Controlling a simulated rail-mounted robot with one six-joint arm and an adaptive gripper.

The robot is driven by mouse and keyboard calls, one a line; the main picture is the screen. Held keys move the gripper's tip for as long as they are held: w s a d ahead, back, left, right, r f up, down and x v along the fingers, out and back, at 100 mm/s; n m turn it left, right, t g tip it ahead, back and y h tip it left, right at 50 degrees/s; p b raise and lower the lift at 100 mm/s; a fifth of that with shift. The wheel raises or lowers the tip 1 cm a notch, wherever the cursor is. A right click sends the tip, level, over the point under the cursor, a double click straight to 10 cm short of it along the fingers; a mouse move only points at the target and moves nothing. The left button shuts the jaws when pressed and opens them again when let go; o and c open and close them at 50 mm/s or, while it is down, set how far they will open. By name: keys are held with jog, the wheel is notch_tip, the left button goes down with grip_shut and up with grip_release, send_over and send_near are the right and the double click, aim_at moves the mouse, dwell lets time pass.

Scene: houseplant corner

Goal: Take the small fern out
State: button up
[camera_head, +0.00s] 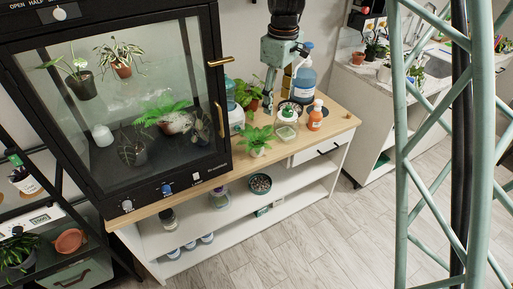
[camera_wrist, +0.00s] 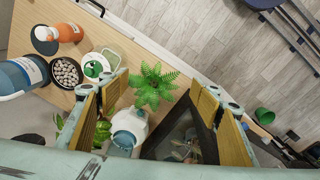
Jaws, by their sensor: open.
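A small bright-green fern (camera_head: 257,140) stands on the wooden tabletop, outside the glass cabinet, just right of its front corner. Another fern (camera_head: 165,114) shows behind the cabinet's glass, in a pale pot. The glass-fronted cabinet (camera_head: 227,90) has a brass handle; its front looks shut. My gripper (camera_head: 266,104) hangs above the table, behind and above the outside fern. In the wrist view my gripper (camera_wrist: 162,82) is open and empty, its fingers apart. The outside fern (camera_wrist: 153,87) shows between and beyond the fingertips; I see no contact. Its pot is hidden by fronds in the wrist view.
An orange bottle (camera_head: 315,117), a blue-and-clear jug (camera_head: 303,78) and a green-lidded jar (camera_head: 286,132) crowd the table right of the fern. A teal-and-white bottle (camera_head: 236,118) stands behind it. The floor (camera_head: 320,235) in front is clear.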

jog(key=w+a+f+n+p, duration=0.1)
jog(key=w+a+f, duration=0.2)
jog(key=f, duration=0.4)
jog(key=w+a+f+n+p, duration=0.1)
jog(key=w+a+f, duration=0.3)
jog(key=f, duration=0.4)
jog(key=shift+w+a+n+g+p, duration=0.2)
jog(key=shift+w+n+g+p, duration=0.2)
jog(key=shift+n, duration=0.1)
send_over(256, 145)
jog(key=shift+d+f, duration=0.15)
jog(key=shift+f, duration=1.95)
jog(key=shift+d+f, duration=0.1)
jog(key=shift+f, duration=2)
jog(key=shift+f, duration=0.1)
jog(key=shift+w+a+f+b, duration=0.15)
jog(key=shift+f+b, duration=0.15)
jog(key=shift+f, duration=2.25)
